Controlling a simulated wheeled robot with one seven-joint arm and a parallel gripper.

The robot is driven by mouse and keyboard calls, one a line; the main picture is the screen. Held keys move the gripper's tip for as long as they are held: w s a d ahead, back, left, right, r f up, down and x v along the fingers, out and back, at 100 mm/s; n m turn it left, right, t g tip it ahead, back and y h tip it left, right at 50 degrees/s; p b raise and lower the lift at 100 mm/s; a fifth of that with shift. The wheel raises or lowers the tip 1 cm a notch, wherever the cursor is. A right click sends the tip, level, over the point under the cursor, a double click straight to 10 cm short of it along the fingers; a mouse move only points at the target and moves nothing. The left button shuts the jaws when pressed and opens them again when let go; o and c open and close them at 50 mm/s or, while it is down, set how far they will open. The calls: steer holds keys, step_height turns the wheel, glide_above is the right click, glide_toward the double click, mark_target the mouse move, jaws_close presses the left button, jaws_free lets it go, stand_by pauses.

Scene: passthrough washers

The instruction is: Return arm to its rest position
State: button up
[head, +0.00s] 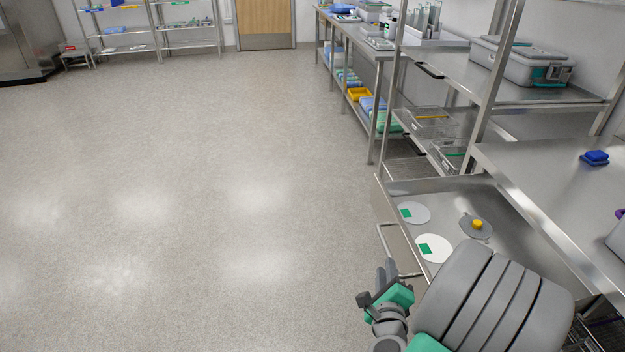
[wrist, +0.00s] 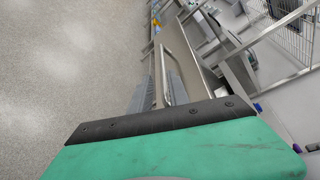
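My gripper (head: 386,267) is at the lower middle of the head view, beside the front of the steel counter and low over the floor side. Its two grey fingers stand apart with a gap between them, and I see nothing held. In the wrist view the fingers (wrist: 160,88) show past the dark and green gripper body. A steel loop handle (head: 398,250) on the counter's front is close to the fingertips. It lies in line with the finger gap in the wrist view (wrist: 172,65). I cannot tell whether they touch. My arm bends at the lower right.
The steel basin (head: 455,195) holds two white discs with green patches (head: 433,248) (head: 414,212) and a grey piece with a yellow knob (head: 477,224). Shelf uprights and a steel counter (head: 560,185) stand at right. The floor (head: 190,190) at left is clear.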

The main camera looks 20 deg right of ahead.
steer(key=w+a+r+n+g+y+p, duration=0.25)
steer(key=a+n+y, duration=0.25)
steer(key=a+n, duration=0.4)
steer(key=w+a+r+n+g+y+p, duration=0.1)
steer(key=w+a+r+n+y+p, duration=0.25)
steer(key=a+n, duration=0.55)
steer(key=s+a+r+n+g+p, duration=0.2)
steer(key=s+r+n+g, duration=0.4)
steer(key=s+r+n, duration=0.3)
steer(key=r+n+p, duration=0.1)
steer(key=n, duration=0.2)
steer(key=shift+a+r, duration=0.35)
steer(key=shift+a, duration=0.05)
